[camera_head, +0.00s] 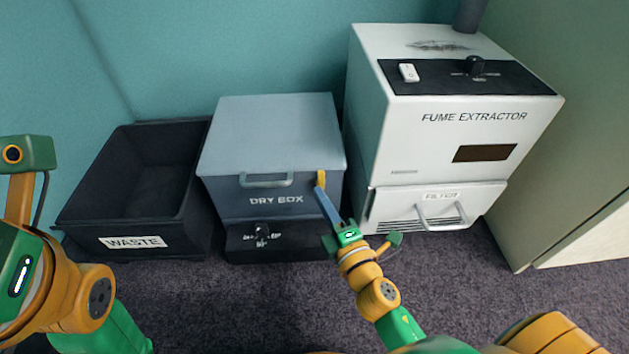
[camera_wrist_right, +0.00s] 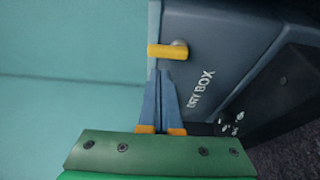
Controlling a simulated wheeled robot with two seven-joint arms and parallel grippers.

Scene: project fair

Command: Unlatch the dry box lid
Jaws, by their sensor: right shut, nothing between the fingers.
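The dry box (camera_head: 265,205) is a blue-grey box with a lighter lid (camera_head: 270,135), which lies closed on it. A small yellow latch (camera_head: 321,179) sits at the right of its front, by the lid edge. In the right wrist view the latch (camera_wrist_right: 165,51) is a yellow bar on a round pivot, reaching across the lid's edge. My right gripper (camera_head: 322,194) is shut and empty, its blue fingers pointing at the latch from just below. In the right wrist view its fingertips (camera_wrist_right: 164,74) lie close to the bar; contact cannot be told.
A black open waste bin (camera_head: 82,233) stands left of the dry box. A white fume extractor (camera_head: 430,150) with a handled drawer stands close on the right. The lid has a grey handle (camera_head: 266,182), and a black dial panel (camera_head: 290,244) is below. Dark carpet lies in front.

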